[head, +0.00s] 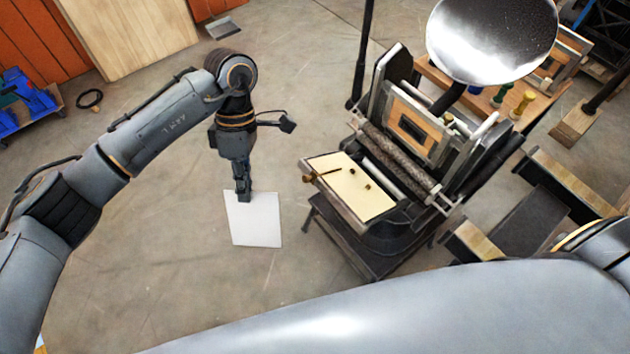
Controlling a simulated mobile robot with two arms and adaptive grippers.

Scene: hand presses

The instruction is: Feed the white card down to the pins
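The white card (256,224) hangs below my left gripper (243,197), which is shut on its upper edge. The card is left of the hand press (390,150) and apart from it, with grey floor seen behind it. The press has a cream board (362,202) tilted towards me, with small brass pins (353,171) standing on it and a thin dark rod near its upper left. My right gripper is not in view; a large grey arm link of mine crosses the bottom.
A round metal disc (490,38) rises above the press. Behind it is a wooden bench (470,90) with several spools. Another dark press with wooden ends (545,215) stands at the right. Blue bins (25,92) sit at the far left. The floor around the card is clear.

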